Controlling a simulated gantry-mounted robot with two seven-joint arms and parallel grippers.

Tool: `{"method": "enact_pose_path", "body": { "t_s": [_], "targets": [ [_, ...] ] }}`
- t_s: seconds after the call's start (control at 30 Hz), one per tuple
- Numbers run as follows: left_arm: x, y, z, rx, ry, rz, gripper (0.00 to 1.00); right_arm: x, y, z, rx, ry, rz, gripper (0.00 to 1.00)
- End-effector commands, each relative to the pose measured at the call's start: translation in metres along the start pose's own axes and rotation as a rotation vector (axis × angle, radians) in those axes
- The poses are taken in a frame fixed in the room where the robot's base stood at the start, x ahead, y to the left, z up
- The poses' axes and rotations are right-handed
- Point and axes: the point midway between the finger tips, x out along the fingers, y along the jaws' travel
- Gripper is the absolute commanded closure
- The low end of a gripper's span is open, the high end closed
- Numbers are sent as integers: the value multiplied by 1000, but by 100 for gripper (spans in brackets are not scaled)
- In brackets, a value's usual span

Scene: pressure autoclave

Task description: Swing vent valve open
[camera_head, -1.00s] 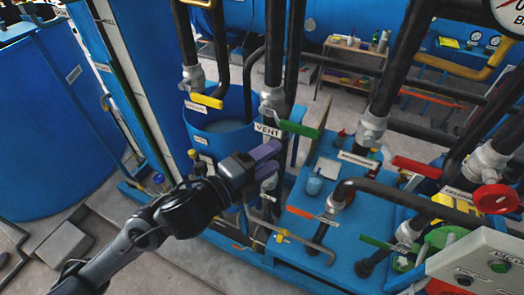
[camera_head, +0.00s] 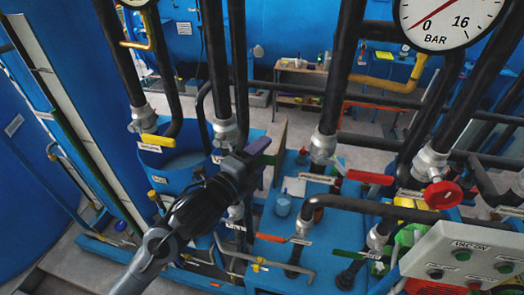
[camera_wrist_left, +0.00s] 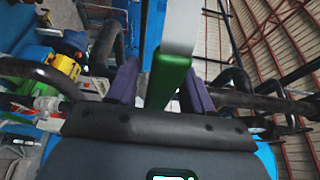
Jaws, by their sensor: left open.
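The vent valve (camera_head: 225,132) is a grey metal body on a dark vertical pipe, left of the middle in the head view. My left gripper (camera_head: 260,153) is just below and right of it, its purple fingers hiding the valve's handle there. In the left wrist view, the green handle (camera_wrist_left: 167,82) stands between the two purple fingers. The fingers are open, one on each side of it; I cannot tell whether either touches it. My right gripper is not in view.
A red lever (camera_head: 370,177), a red handwheel (camera_head: 443,195) and a yellow lever (camera_head: 156,139) are on nearby pipes. A large gauge (camera_head: 450,18) hangs at top right. A grey control box (camera_head: 470,255) stands at lower right. Dark pipes crowd the space around my left gripper.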

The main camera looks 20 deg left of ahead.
Motion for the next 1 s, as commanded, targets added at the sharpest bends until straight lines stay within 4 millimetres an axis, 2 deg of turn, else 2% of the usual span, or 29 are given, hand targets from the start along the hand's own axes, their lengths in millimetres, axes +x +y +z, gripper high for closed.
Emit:
{"method": "enact_pose_path", "body": {
  "t_s": [0.37,0.47,0.7,1.0],
  "targets": [
    [5,0,0,0,0,0,49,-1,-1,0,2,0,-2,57],
    [5,0,0,0,0,0,61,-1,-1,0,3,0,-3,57],
    [5,0,0,0,0,0,98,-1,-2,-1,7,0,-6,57],
    [5,0,-1,-3,2,-1,100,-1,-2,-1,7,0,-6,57]
  ]
}}
